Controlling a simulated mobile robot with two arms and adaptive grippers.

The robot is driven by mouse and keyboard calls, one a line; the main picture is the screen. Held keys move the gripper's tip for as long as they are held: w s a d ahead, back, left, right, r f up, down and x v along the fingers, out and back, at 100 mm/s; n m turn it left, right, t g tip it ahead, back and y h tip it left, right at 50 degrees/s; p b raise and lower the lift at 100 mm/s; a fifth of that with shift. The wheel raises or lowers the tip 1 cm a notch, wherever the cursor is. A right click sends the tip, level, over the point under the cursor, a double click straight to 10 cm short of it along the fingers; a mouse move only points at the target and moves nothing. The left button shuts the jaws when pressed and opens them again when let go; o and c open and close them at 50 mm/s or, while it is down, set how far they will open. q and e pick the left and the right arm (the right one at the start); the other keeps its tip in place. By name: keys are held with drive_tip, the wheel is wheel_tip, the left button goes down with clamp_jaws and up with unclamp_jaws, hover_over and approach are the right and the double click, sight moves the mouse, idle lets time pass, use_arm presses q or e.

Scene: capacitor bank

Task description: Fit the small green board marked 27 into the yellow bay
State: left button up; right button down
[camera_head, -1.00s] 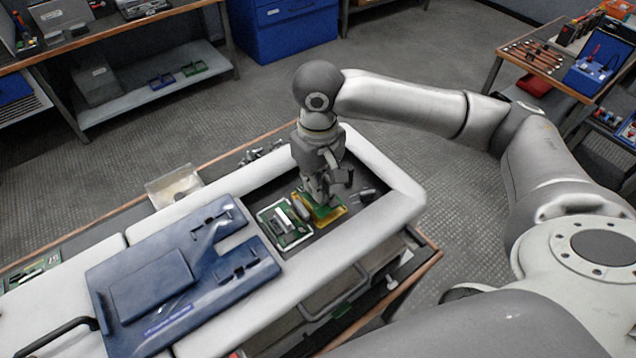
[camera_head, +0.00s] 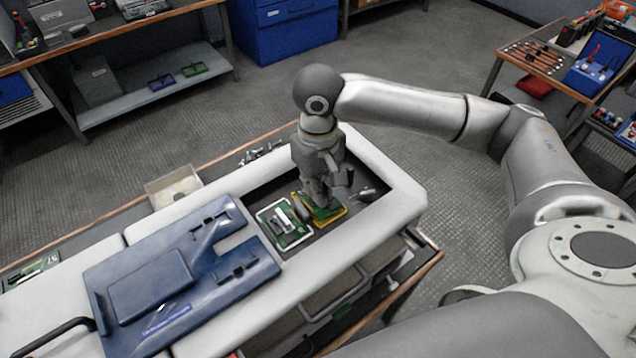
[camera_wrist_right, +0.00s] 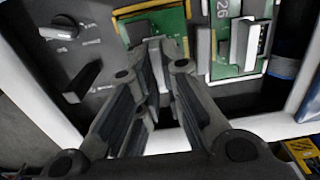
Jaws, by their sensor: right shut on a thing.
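A small green board (camera_head: 323,209) lies at the yellow bay (camera_head: 342,216), whose yellow edge shows along its side. In the right wrist view the green board (camera_wrist_right: 170,20) shows with a yellow edge around it. Its number is hidden, and I cannot tell if it is fully seated. My right gripper (camera_head: 324,203) points down over the board. In the right wrist view the gripper (camera_wrist_right: 163,65) is shut on a pale upright part of the board. My left gripper is not in view.
A green board marked 26 (camera_wrist_right: 238,50) sits beside the bay; it also shows in the head view (camera_head: 284,222). A blue cover (camera_head: 180,275) lies on the white housing (camera_head: 395,185). Another green board (camera_head: 30,272) lies far left. A black knob (camera_wrist_right: 60,28) is near the bay.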

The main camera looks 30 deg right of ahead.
drive_tip(key=shift+f, duration=0.55)
drive_tip(key=c, duration=1.5)
unclamp_jaws()
wheel_tip(320, 180, up, 12)
